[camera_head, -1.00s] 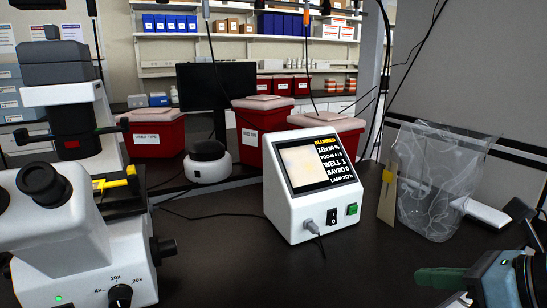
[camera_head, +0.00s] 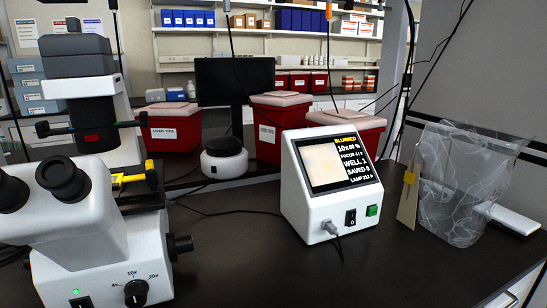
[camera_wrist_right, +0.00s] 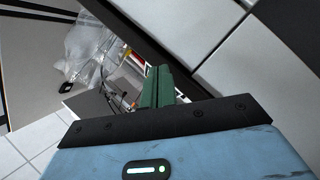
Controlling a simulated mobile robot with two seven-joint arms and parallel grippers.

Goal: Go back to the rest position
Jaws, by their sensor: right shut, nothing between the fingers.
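My right gripper (camera_wrist_right: 158,88) shows only in the right wrist view, as green fingers closed together with nothing between them. It is away from the objects on the bench. The head view shows neither gripper. A white microscope (camera_head: 95,250) with a yellow-marked stage stands at the left of the black bench (camera_head: 235,265). A white control box (camera_head: 335,205) stands mid-bench, its screen reading "BLURRED", "10x" and "WELL".
A clear plastic bag (camera_head: 455,185) stands at the bench's right, beside a tan card (camera_head: 409,200). Red bins (camera_head: 172,132), a dark monitor (camera_head: 235,80) and a round white device (camera_head: 224,158) are behind. The front middle of the bench is clear.

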